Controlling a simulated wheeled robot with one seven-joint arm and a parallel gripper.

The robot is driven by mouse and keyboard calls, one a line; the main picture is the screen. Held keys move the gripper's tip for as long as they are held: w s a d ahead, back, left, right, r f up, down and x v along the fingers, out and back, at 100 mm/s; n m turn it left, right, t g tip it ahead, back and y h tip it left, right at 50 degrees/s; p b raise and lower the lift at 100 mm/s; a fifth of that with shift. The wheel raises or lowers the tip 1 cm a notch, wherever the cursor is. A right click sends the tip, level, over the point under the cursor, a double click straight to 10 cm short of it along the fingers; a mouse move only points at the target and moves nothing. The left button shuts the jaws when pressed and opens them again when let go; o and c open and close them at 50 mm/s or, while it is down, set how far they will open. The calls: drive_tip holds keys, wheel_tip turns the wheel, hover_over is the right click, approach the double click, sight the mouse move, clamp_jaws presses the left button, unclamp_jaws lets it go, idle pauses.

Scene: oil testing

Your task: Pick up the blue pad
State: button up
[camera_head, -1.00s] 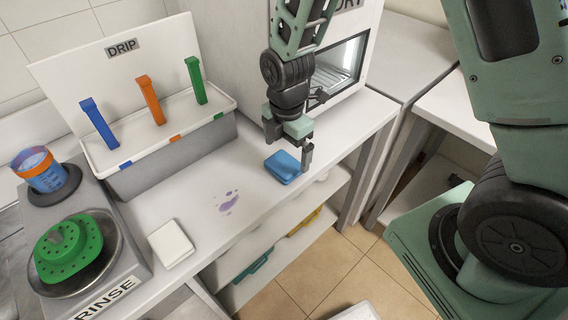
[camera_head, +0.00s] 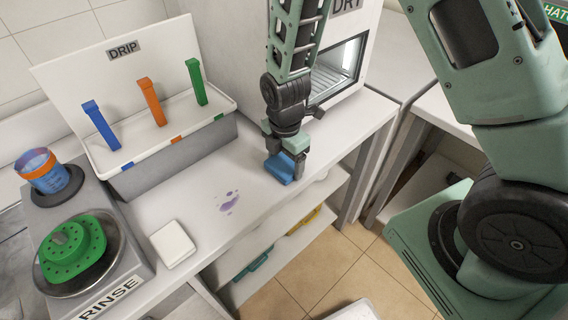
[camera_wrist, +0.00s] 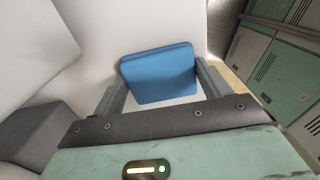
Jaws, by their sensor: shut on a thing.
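The blue pad (camera_head: 279,169) is on the white counter (camera_head: 246,173), near its front edge and in front of the box with the DRY label. My gripper (camera_head: 286,165) is down around the pad and shut on it. In the wrist view the pad (camera_wrist: 160,73) lies between the two fingers of my gripper (camera_wrist: 157,84), one at each side. In the head view my gripper hides part of the pad. I cannot tell whether the pad is clear of the counter.
A purple stain (camera_head: 229,203) and a white pad (camera_head: 172,243) are left of my gripper. The DRIP tray (camera_head: 190,134) holds blue, orange and green upright pieces. The RINSE unit (camera_head: 128,272) with a green disc stands at left. The DRY box (camera_head: 230,60) is close behind my gripper.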

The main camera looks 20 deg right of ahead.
sight(285, 162)
wheel_tip(285, 162, up, 10)
drive_tip(key=b, duration=0.1)
idle(0.5)
